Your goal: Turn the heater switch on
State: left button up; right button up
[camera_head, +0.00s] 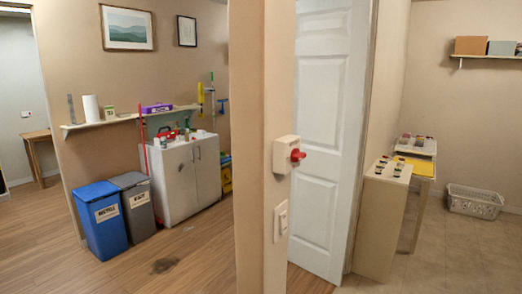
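A white wall box (283,153) with a red knob (297,155) is fixed to the end of the wall in the middle of the view. A white plate switch (281,219) is mounted below it on the same wall. No label shows on either, so I cannot tell from markings which is the heater switch, or whether it is on or off. Neither of my grippers is in view.
The wall end (262,60) divides the view. On the left are a blue bin (97,235), a grey bin (138,222), a grey cabinet (180,185) and a dark floor stain (164,266). On the right are a white door (320,130) and a basket (475,203).

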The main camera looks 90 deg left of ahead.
aim_at(296, 156)
jog(key=j+u, duration=0.2)
jog(key=u, duration=1.55)
jog(key=l+u, duration=0.2)
jog(key=u, duration=0.3)
jog(key=k+l+u, duration=0.1)
jog(key=u, duration=0.35)
jog(key=l, duration=0.1)
